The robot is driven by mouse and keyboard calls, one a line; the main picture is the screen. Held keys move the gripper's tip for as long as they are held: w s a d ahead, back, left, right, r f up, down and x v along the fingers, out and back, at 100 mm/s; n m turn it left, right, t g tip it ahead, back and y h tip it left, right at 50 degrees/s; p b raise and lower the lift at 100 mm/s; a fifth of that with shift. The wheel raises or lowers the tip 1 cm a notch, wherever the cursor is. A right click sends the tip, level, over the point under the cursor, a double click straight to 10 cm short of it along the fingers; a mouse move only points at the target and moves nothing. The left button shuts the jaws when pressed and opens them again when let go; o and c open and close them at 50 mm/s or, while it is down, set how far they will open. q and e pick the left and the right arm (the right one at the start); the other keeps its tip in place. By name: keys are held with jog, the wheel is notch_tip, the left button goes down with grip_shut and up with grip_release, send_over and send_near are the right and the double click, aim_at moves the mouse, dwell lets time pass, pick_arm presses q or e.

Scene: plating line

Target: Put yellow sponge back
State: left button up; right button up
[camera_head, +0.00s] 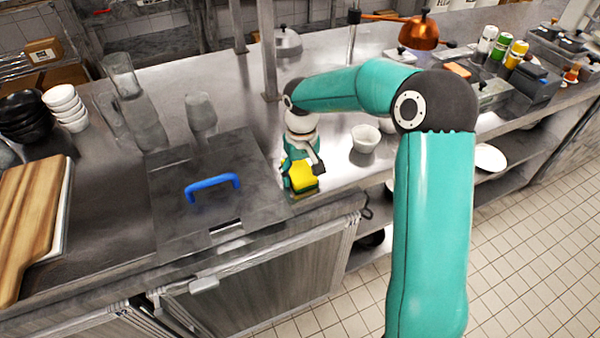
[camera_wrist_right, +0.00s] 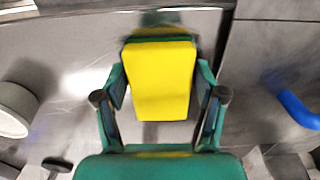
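The yellow sponge (camera_head: 303,177) is at the counter's front edge, just right of the grey lid with the blue handle. In the right wrist view the sponge (camera_wrist_right: 160,84) fills the space between my two fingers, with a dark green layer at its far end. My right gripper (camera_head: 299,168) reaches down over the counter; its fingers (camera_wrist_right: 160,98) lie along both sides of the sponge and look shut on it. Whether the sponge touches the counter is hard to tell. My left gripper is out of view.
A grey lid (camera_head: 165,205) with a blue handle (camera_head: 212,186) lies left of the sponge. A white bowl (camera_head: 365,138) stands to the right. Glasses, stacked bowls and a wooden board (camera_head: 28,215) fill the left. Bottles and containers stand at the far right.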

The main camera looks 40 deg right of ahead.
jog(key=shift+o, duration=0.9)
jog(key=shift+r, duration=0.1)
